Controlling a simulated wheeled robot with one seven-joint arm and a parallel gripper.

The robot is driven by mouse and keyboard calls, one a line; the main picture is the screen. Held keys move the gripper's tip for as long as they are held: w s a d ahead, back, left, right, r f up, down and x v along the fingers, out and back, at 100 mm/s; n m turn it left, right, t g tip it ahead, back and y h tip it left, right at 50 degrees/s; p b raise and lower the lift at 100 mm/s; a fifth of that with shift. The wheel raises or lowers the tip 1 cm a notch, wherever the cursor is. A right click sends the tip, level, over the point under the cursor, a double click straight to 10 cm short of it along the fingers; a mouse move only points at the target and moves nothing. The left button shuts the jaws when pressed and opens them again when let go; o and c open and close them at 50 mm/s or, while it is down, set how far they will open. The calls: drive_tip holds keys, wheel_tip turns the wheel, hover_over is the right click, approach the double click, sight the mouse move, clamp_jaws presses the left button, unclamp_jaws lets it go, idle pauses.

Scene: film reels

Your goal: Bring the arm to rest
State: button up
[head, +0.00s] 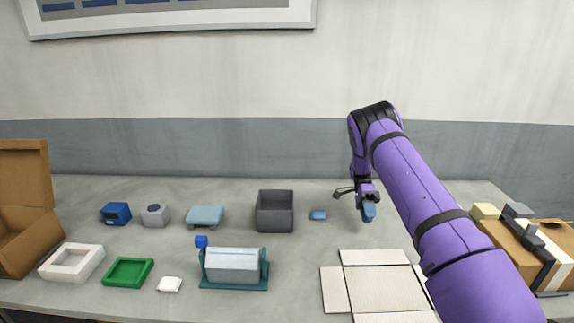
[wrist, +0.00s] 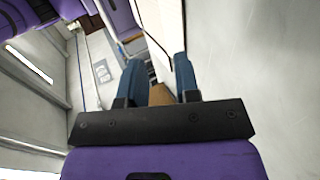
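My purple arm reaches in from the lower right in the head view and bends down at its black-capped elbow. My gripper (head: 368,213) hangs above the table, right of the small blue block. In the wrist view my gripper (wrist: 158,62) shows two blue fingers standing apart, with nothing between them. The wrist camera looks sideways across the room, tilted. No object is seen held.
The grey table (head: 300,195) holds a dark grey bin (head: 275,222), a small blue block (head: 318,215), a teal-framed roller device (head: 233,267) and a green tray (head: 128,272). A flattened open carton (head: 376,287) lies in front. A cardboard box (head: 20,235) stands left; taped boxes (head: 525,245) stand right.

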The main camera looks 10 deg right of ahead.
drive_tip(key=s+a+r+n+t, duration=0.3)
drive_tip(key=r, duration=0.7)
drive_tip(key=s+a+r+n+t+h, duration=0.1)
drive_tip(key=s+a+r+n+t, duration=0.2)
drive_tip(key=r, duration=0.7)
drive_tip(key=s+a+r+n+t, duration=0.2)
drive_tip(key=s+r+n, duration=0.15)
drive_tip(key=r, duration=0.65)
drive_tip(key=s+a+r+n+t, duration=0.2)
drive_tip(key=s+n+t, duration=0.1)
drive_tip(key=s, duration=0.6)
drive_tip(key=s+a+r+n+t+h, duration=0.1)
drive_tip(key=s+a+r+n+t, duration=0.2)
drive_tip(key=s, duration=0.6)
drive_tip(key=s+a+r+n+t+h, duration=0.1)
drive_tip(key=s+a+r+n+t, duration=0.2)
drive_tip(key=s, duration=0.6)
drive_tip(key=shift+s+n+t, duration=0.25)
drive_tip(key=shift+n+t, duration=0.05)
drive_tip(key=shift+n, duration=0.95)
